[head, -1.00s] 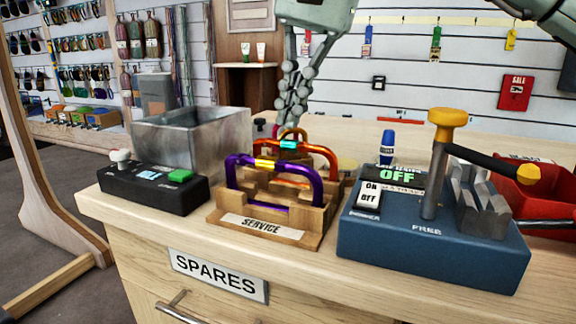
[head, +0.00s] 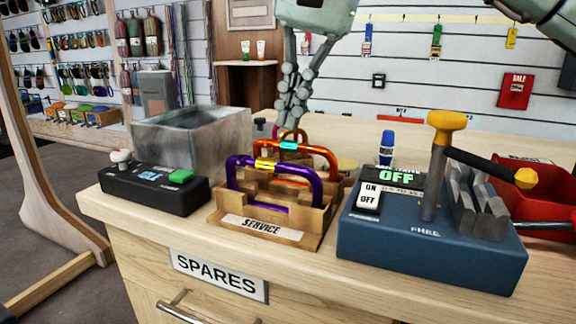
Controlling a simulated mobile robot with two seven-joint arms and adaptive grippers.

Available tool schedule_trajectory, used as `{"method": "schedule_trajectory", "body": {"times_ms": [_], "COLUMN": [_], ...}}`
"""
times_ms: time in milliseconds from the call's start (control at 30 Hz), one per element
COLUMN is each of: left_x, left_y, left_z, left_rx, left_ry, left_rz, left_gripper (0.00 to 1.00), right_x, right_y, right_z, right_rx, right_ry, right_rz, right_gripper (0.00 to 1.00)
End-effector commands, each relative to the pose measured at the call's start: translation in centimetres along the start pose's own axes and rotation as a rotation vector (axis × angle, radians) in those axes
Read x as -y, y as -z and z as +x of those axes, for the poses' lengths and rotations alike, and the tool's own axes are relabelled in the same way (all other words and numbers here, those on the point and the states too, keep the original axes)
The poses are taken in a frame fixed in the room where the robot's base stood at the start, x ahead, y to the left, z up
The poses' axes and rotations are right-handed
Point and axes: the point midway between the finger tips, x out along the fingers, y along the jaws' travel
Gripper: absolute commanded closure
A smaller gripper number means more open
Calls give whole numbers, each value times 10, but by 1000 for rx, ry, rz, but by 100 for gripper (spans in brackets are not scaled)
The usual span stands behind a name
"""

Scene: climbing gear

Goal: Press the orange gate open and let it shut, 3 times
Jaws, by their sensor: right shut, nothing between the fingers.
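The orange carabiner (head: 322,151), with a cyan sleeve on its top bar, stands upright in the middle of a wooden rack (head: 326,214) labelled SERVICE. A purple carabiner (head: 307,174) with a yellow sleeve stands in front of it and hides its lower part. My left gripper is not in view.
A grey metal bin (head: 170,140) and a black box with a green button (head: 150,190) stand left of the rack. A blue tester (head: 430,245) with a yellow-topped post stands to the right, a red tray (head: 535,186) beyond it. The counter front is close.

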Motion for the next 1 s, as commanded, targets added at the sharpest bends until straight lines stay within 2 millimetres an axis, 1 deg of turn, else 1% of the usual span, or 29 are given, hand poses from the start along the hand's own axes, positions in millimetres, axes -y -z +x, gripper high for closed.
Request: {"method": "schedule_trajectory", "body": {"times_ms": [1000], "left_x": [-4], "left_y": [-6], "left_z": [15], "left_rx": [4], "left_ry": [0], "left_rz": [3], "left_gripper": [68], "right_x": [-8], "right_y": [0], "right_z": [30], "right_rx": [1], "right_ry": [-1], "right_rz": [0], "right_gripper": [100]}}
